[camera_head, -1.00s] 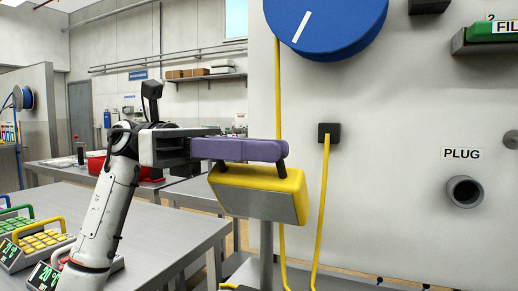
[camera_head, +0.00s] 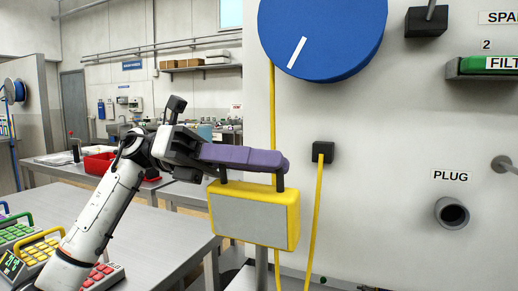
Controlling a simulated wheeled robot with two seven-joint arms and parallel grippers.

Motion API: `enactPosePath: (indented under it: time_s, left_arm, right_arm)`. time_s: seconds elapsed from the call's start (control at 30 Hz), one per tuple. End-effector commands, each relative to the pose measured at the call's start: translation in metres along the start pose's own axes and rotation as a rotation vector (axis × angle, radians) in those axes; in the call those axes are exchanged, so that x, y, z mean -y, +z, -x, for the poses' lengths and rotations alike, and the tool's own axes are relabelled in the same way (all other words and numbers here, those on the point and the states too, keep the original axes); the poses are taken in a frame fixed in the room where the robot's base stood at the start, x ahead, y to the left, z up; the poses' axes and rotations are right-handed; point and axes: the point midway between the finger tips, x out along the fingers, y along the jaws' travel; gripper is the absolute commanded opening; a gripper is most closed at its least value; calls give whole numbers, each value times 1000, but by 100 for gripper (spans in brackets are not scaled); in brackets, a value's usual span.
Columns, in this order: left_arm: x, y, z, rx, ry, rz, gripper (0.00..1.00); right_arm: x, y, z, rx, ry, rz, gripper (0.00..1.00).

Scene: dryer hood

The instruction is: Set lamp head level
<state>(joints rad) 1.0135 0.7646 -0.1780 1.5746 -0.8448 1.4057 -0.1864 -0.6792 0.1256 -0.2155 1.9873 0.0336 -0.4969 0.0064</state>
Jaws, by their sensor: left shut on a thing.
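The lamp head (camera_head: 254,214) is a yellow box with a flat grey face, on a grey post. The grey face now points mostly toward me, and its lower edge slopes slightly down to the right. A purple handle (camera_head: 242,157) runs along its top on two dark stubs. My left gripper (camera_head: 205,160) is shut on the left end of this handle; its fingertips are partly hidden. My right gripper is not in view.
A pale panel right of the lamp carries a large blue dial (camera_head: 322,35), a black block with a yellow cable (camera_head: 323,152) and a PLUG socket (camera_head: 452,212). Coloured keypads (camera_head: 30,240) lie on a grey table (camera_head: 165,230) at left.

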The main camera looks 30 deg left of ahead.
Motion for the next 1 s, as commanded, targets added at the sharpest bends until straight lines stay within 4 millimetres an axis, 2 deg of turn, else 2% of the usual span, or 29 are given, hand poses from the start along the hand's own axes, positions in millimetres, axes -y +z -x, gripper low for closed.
enactPosePath:
  time_s: [0.03,0.1,0.77,0.8,0.83,1.0]
  left_arm:
    - [3,8,1,4,-3,25,0]
    - [1,9,1,4,-4,54,0]
    - [-4,12,1,7,-4,119,0]
    - [-4,12,1,7,-4,118,20]
    - [-4,12,1,7,-4,118,25]
    - [-5,10,1,4,-2,118,27]
  right_arm:
    - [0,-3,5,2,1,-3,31]
    - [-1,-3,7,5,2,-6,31]
    - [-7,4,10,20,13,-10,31]
    - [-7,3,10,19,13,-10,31]
    - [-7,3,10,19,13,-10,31]
    - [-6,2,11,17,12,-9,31]
